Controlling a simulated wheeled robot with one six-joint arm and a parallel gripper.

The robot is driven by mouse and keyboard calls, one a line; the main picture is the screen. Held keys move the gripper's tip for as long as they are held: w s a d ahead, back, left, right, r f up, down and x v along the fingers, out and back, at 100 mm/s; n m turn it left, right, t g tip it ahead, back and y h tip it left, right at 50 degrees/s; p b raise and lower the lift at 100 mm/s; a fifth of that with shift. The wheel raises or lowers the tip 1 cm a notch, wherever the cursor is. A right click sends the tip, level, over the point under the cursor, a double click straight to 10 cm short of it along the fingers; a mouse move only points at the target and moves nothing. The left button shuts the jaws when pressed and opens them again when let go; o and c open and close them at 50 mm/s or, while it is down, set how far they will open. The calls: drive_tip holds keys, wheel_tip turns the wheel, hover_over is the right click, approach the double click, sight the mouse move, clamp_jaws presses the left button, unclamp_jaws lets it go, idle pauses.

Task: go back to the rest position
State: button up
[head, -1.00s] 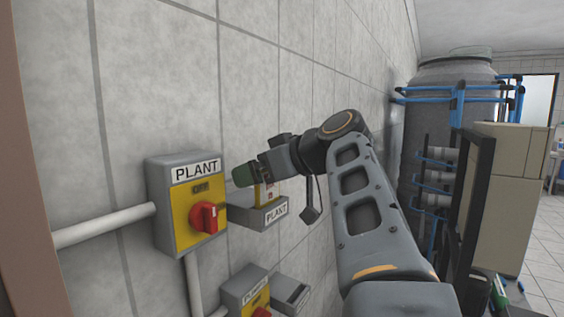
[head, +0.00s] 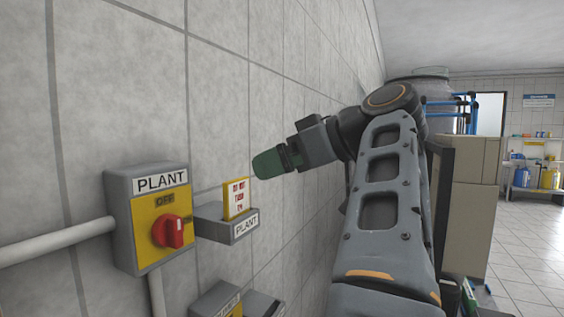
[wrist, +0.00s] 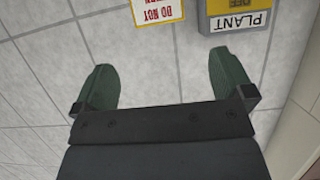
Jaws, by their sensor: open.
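My gripper (head: 266,164) is to the right of the PLANT switch box in the head view, raised above the PLANT tag holder. In the wrist view its two green fingers (wrist: 165,85) stand wide apart with nothing between them. A yellow-edged tag (head: 236,199) with red print stands in the grey PLANT holder (head: 228,224) on the wall. The tag also shows at the top of the wrist view (wrist: 157,10), upside down, beyond the fingers and apart from them. The rest of my arm reaches up from the lower right.
The PLANT switch box (head: 152,215) has a red knob (head: 168,231) on a yellow plate, with grey pipes at its left and below. More boxes (head: 218,299) sit lower on the wall. Beige cabinets (head: 466,200) and a tank with blue pipes stand right. Tiled floor (head: 515,235) lies open far right.

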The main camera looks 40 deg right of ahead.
idle(0.5)
drive_tip(key=w+d+f+m+h, duration=0.2)
drive_tip(key=d+f+m+h, duration=0.3)
drive_tip(key=d+f+m, duration=0.35)
wheel_tip(320, 180, down, 12)
drive_tip(key=w+a+m+g+h, duration=0.1)
drive_tip(key=w+m+g, duration=0.1)
drive_tip(key=m+g, duration=0.2)
drive_tip(key=s+a+f+n+g, duration=0.1)
drive_tip(key=a+f+g, duration=0.1)
drive_tip(key=a+f, duration=0.45)
drive_tip(key=a+f+n+g, duration=0.1)
drive_tip(key=a+f, duration=0.2)
drive_tip(key=f, duration=0.6)
drive_tip(key=s+a+f+n, duration=0.3)
drive_tip(key=a+f+n, duration=0.2)
drive_tip(key=a, duration=0.5)
drive_tip(key=shift+a+f+g, duration=0.35)
drive_tip(key=shift+f+g, duration=0.05)
drive_tip(key=shift+f, duration=0.05)
drive_tip(key=shift+n, duration=0.25)
